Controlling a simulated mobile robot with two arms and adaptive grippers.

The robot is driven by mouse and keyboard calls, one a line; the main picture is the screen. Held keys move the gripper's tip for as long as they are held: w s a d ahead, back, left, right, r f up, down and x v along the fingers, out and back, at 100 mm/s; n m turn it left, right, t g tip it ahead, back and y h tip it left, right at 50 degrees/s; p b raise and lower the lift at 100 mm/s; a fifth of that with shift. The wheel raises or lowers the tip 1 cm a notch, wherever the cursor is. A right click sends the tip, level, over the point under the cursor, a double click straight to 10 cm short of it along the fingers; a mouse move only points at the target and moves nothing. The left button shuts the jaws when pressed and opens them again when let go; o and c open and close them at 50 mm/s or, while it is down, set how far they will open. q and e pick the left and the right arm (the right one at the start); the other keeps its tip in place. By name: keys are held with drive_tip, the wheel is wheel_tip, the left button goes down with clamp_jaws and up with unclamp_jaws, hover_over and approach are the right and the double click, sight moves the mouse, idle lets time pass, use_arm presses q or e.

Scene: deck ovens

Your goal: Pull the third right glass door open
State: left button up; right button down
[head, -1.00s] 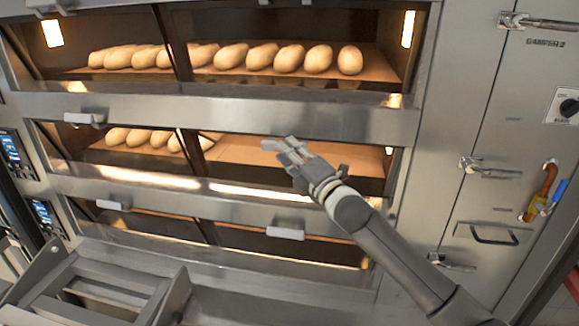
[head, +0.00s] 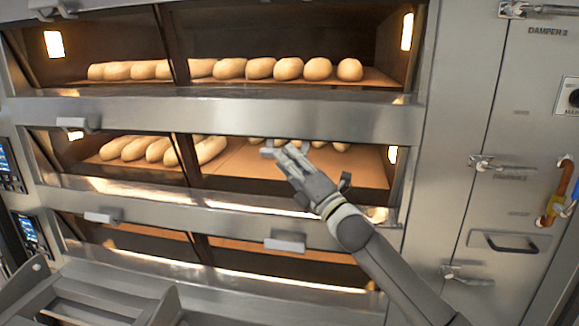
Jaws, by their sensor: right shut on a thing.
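The middle oven deck in view has a right glass door (head: 245,178), with a lit chamber and loaves behind it. My right gripper (head: 277,151) is at the top of this door, shut on its handle. The gripper covers most of the handle. Whether the door has swung out at all is hard to tell. The deck below has its own right glass door (head: 290,268) with a pale bar handle (head: 285,241). My left gripper is not in view.
Loaves (head: 288,68) fill the top deck. Left-door handles (head: 78,124) stick out from the oven front. A steel cabinet with latches (head: 495,163) and a pull handle (head: 504,242) stands right. A grey metal frame (head: 90,305) occupies the lower left.

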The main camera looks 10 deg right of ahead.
drive_tip(key=shift+f, duration=0.15)
drive_tip(key=c, duration=1.2)
unclamp_jaws()
drive_tip(key=shift+s+d, duration=0.1)
drive_tip(key=v, duration=1.1)
drive_tip(key=shift+s+d, duration=0.25)
drive_tip(key=shift+s, duration=0.05)
drive_tip(key=shift+f, duration=0.1)
